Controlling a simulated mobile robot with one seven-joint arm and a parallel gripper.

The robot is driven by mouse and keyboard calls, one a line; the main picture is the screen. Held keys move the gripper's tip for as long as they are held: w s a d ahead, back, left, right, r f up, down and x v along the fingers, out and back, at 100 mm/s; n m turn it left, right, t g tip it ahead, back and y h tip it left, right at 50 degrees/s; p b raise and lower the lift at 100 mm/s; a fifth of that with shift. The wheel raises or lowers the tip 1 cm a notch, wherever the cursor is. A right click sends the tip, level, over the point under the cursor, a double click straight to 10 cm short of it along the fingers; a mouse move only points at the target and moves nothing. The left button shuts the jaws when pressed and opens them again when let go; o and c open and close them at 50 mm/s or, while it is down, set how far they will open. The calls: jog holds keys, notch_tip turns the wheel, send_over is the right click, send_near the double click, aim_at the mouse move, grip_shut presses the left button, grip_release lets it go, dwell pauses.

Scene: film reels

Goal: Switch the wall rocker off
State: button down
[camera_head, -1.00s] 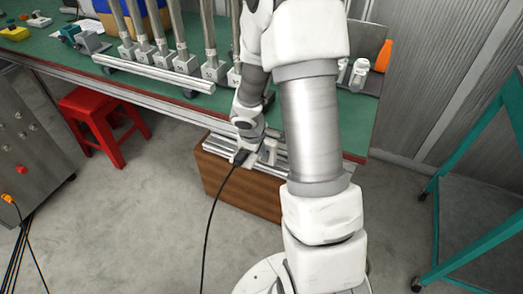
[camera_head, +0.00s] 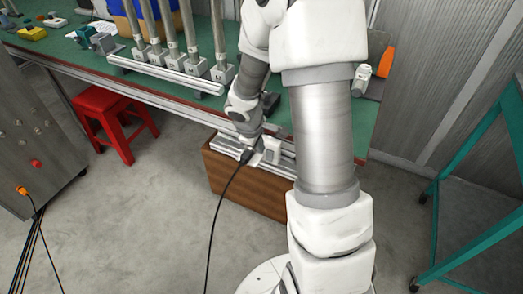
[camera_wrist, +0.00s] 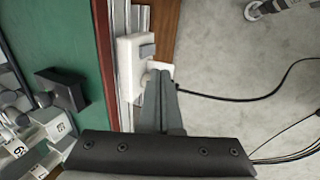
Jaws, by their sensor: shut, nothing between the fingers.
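A white switch box (camera_wrist: 130,52) with a grey rocker (camera_wrist: 147,50) sits on the metal rail in the wrist view. A smaller white piece is beside it, partly covered by my fingers. My gripper (camera_wrist: 161,77) is shut and empty, its fingertips just below the rocker in the picture and apart from it. I cannot tell whether the tips touch the white piece. In the head view, a white box (camera_head: 271,151) shows on the rail beside the end of my arm. My fingertips and the rocker's tilt are not clear there.
A black cable (camera_head: 218,210) hangs from near the box to the floor. A red stool (camera_head: 112,112) stands left. The bench edge is close to my arm.

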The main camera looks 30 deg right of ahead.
jog(key=shift+s+a+r+p, duration=0.15)
jog(key=shift+r+p, duration=0.55)
jog(key=shift+r, duration=1.55)
jog(key=s+a+r+m+t, duration=0.1)
jog(key=s+a+r+m, duration=0.2)
jog(key=s+r, duration=0.5)
jog(key=s+a+r+m+t, duration=0.1)
jog(key=s+a+r+m, duration=0.25)
jog(key=r, duration=0.75)
jog(key=s+a+r+m+t+y, duration=0.1)
jog(key=s+a+r+y, duration=0.25)
jog(key=s, duration=0.45)
notch_tip(320, 180, up, 13)
jog(key=p, duration=1.3)
jog(key=shift+a, duration=0.35)
jog(key=shift+d, duration=0.1)
